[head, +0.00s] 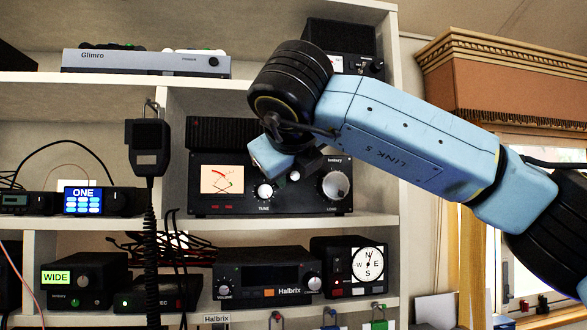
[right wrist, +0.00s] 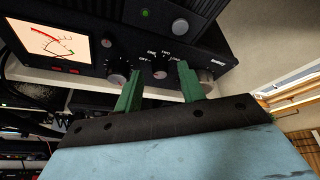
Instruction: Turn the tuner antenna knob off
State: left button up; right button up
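The tuner (head: 240,206) is a black box with a lit red-needle meter, on the middle shelf in the head view. The wrist view shows its face tilted, with the antenna knob (right wrist: 160,73) under small position labels. Its exact pointer setting is too small to read. My right gripper (right wrist: 160,69) is open, its green fingers on either side of the antenna knob in that view. I cannot tell whether they touch it. In the head view its wrist covers part of the tuner's upper middle. My left gripper is out of view.
The tune knob (head: 264,191) and the larger load knob (head: 335,185) flank the antenna knob closely. A hand microphone (head: 148,148) hangs left of the tuner. A Halbrix radio (head: 267,277) and a compass-dial box (head: 349,267) stand on the shelf below.

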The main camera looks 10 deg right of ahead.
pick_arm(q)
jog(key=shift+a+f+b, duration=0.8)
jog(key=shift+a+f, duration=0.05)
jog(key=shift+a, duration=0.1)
pick_arm(e)
jog(key=v, duration=1.3)
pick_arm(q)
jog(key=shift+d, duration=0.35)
pick_arm(e)
jog(key=shift+s, duration=0.1)
